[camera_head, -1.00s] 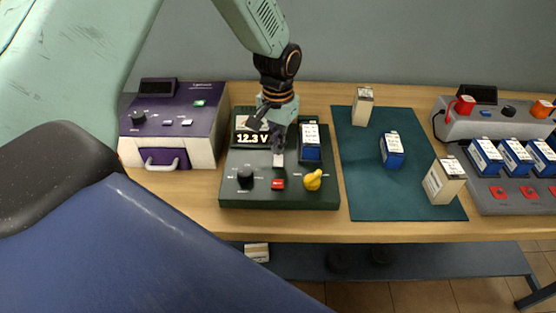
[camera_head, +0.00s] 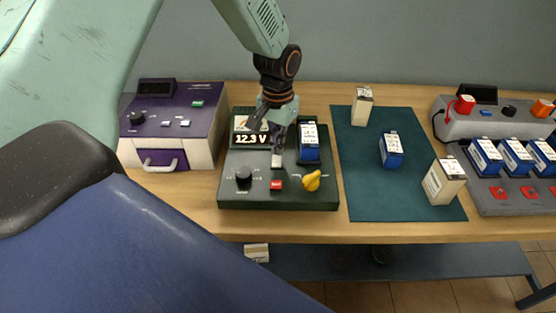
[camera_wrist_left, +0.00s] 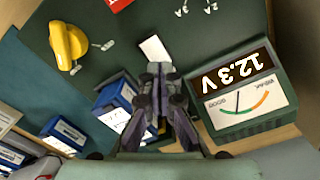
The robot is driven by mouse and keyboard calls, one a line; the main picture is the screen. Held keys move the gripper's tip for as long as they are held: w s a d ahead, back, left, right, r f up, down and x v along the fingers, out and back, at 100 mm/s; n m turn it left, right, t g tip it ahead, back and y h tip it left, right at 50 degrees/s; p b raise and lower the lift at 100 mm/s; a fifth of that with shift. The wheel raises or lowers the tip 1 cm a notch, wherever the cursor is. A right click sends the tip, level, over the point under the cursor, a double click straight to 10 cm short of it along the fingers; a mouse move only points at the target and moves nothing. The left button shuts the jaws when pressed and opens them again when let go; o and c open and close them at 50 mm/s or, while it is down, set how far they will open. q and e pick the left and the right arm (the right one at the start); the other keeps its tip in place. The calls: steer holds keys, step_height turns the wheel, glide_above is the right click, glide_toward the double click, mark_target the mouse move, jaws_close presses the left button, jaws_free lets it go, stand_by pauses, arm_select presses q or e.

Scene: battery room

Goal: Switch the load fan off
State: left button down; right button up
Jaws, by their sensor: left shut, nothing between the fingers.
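A dark green battery tester (camera_head: 307,201) stands on the bench, its display (camera_head: 252,139) reading 12.3 V. Its face carries a small white switch (camera_head: 277,161), a red button (camera_head: 276,184), a black knob (camera_head: 244,175) and a yellow knob (camera_head: 312,181). My left gripper (camera_head: 277,149) is shut and empty, pointing down just behind the white switch; I cannot tell whether it touches. In the left wrist view the fingertips (camera_wrist_left: 158,72) are close to the white switch (camera_wrist_left: 154,48). I cannot make out a fan. The right gripper is not in view.
A blue battery (camera_head: 309,143) sits in the tester, right of my gripper. A purple-and-white device (camera_head: 206,142) stands at left. A teal mat (camera_head: 375,195) holds batteries at right, beside a grey charger (camera_head: 510,208). Bare bench lies in front of the tester.

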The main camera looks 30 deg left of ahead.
arm_select(q)
steer(key=shift+s+f, duration=0.15)
steer(key=shift+s, duration=0.05)
steer(key=shift+w+f, duration=0.15)
steer(key=shift+f, duration=0.15)
steer(key=shift+f, duration=0.1)
stand_by(0.3)
steer(key=shift+f+b, duration=0.25)
steer(key=shift+b, duration=0.1)
